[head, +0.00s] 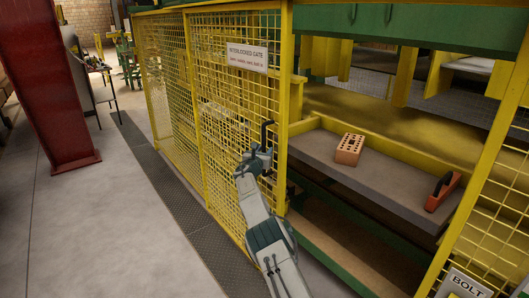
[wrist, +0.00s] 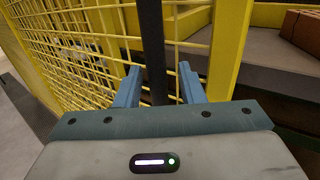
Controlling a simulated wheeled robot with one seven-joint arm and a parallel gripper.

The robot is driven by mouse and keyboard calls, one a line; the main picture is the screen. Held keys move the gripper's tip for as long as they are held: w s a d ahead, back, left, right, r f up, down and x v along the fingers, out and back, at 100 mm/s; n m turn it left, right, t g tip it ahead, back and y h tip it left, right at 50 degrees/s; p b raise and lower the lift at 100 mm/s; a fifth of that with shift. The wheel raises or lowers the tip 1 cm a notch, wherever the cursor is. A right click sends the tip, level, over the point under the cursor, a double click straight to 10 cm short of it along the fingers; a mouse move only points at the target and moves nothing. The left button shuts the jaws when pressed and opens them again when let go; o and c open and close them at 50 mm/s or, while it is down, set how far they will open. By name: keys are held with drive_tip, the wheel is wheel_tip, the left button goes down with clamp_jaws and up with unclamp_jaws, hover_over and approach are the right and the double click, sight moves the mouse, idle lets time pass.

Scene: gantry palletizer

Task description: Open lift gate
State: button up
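The yellow mesh gate (head: 232,110) carries a white sign (head: 247,57) reading "INTERLOCKED GATE". A dark upright handle (head: 267,136) stands out near its right edge, by a yellow post. My gripper (head: 262,152) is at the lower part of this handle. In the wrist view, my gripper (wrist: 158,83) is open, with its two blue fingers apart. The dark handle bar (wrist: 152,45) runs upright between them, closer to the left finger. Gaps show beside the bar, so the fingers do not appear clamped on it. The bar's lower end is hidden behind the gripper body.
Right of the gate is an opening with a grey shelf (head: 375,181), holding an orange perforated brick (head: 349,149) and an orange-and-black tool (head: 442,191). A mesh panel with a "BOLT" sign (head: 466,284) stands at far right. A red column (head: 50,90) rises at left. The floor between is clear.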

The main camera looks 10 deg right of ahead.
drive_tip(key=shift+a, duration=0.2)
drive_tip(key=b+v, duration=0.5)
drive_tip(key=v, duration=0.8)
drive_tip(key=shift+s, duration=0.35)
